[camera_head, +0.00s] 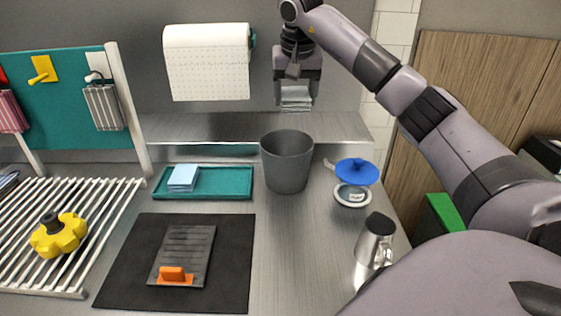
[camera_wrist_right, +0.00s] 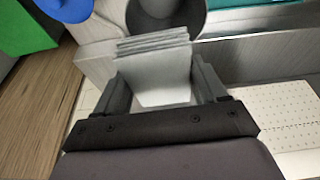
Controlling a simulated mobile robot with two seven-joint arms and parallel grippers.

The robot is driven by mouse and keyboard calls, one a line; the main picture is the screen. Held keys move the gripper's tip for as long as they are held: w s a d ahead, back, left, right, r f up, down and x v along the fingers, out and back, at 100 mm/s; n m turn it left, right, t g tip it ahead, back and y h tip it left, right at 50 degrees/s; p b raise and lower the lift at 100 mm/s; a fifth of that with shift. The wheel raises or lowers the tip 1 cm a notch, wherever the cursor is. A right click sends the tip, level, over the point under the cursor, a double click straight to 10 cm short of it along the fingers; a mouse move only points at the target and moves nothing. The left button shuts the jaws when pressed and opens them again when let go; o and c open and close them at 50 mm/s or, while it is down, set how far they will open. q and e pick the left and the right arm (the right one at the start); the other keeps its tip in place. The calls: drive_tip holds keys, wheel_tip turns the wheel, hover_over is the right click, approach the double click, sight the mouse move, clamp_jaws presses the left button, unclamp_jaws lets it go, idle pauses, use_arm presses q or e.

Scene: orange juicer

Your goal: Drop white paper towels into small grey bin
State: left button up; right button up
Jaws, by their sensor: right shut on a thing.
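My right gripper (camera_head: 296,103) is shut on a stack of white paper towels (camera_head: 296,95), above and slightly behind the small grey bin. The folded stack also shows between the fingers in the right wrist view (camera_wrist_right: 158,75). The small grey bin (camera_head: 287,165) stands upright on the steel counter, and its dark opening shows at the top of the right wrist view (camera_wrist_right: 165,18). The towels are apart from the bin and higher than its rim. My left gripper is not in view.
A paper roll (camera_head: 207,62) hangs on the wall. A teal tray (camera_head: 225,186) with a light blue cloth (camera_head: 183,177) lies left of the bin. A blue-topped item (camera_head: 357,172) and a metal pitcher (camera_head: 374,245) stand right. A black mat (camera_head: 230,260) lies in front.

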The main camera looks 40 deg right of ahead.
drive_tip(key=shift+s+f, duration=0.1)
drive_tip(key=shift+f, duration=2.6)
drive_tip(key=o, duration=1.1)
drive_tip(key=shift+v, duration=3.6)
drive_tip(key=shift+s, duration=0.1)
